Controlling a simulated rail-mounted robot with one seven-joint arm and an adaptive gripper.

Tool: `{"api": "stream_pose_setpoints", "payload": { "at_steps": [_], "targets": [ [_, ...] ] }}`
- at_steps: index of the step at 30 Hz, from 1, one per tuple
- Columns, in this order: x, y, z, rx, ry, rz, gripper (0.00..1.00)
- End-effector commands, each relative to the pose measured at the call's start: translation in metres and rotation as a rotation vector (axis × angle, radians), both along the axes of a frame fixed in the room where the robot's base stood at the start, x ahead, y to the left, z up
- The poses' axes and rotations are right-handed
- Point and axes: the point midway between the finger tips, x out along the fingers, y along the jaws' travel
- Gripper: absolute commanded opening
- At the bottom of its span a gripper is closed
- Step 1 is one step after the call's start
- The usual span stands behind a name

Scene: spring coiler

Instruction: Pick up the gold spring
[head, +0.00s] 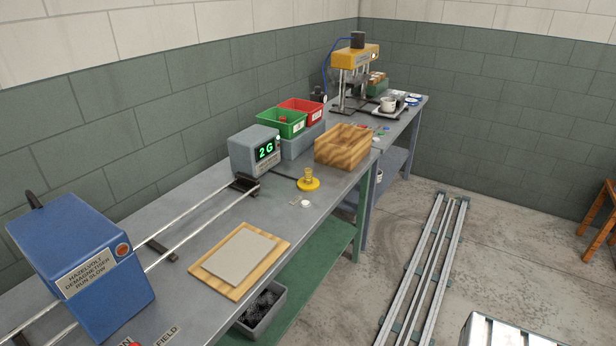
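I cannot make out a gold spring for certain. A small yellow upright piece on a round yellow base (308,183) stands on the near grey workbench, right of the grey box with the green "2 G" display (256,150). It is too small to tell whether it is coiled. A small white round item (305,203) lies just in front of it. My gripper is not in view.
A blue demagnetiser (85,265) straddles two rails at left. A wooden board with a grey pad (240,258) lies on the bench. A wooden box (343,146), green bin (282,123) and red bin (302,112) stand farther back. A yellow press (355,58) is on the far bench. Floor rails (425,270) run at right.

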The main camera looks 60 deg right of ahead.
Motion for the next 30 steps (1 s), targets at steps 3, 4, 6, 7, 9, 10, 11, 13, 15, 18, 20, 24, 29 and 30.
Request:
{"api": "stream_pose_setpoints", "payload": {
  "at_steps": [3,4,6,7,9,10,11,13,15,18,20,24,29,30],
  "targets": [
    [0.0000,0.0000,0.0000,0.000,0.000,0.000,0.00],
    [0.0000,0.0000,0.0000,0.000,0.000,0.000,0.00],
    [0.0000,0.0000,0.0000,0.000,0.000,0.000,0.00],
    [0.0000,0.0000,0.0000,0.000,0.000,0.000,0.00],
    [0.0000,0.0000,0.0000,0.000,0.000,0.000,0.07],
    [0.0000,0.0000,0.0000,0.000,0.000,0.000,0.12],
    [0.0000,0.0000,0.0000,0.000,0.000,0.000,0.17],
    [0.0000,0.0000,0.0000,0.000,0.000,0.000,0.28],
    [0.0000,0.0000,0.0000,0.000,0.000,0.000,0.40],
    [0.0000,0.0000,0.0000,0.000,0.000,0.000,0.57],
    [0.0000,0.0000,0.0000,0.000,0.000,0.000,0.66],
    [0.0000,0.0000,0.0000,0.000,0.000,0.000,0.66],
    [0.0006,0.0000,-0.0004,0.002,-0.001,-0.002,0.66],
    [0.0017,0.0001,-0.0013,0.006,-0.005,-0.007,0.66]
  ]
}}
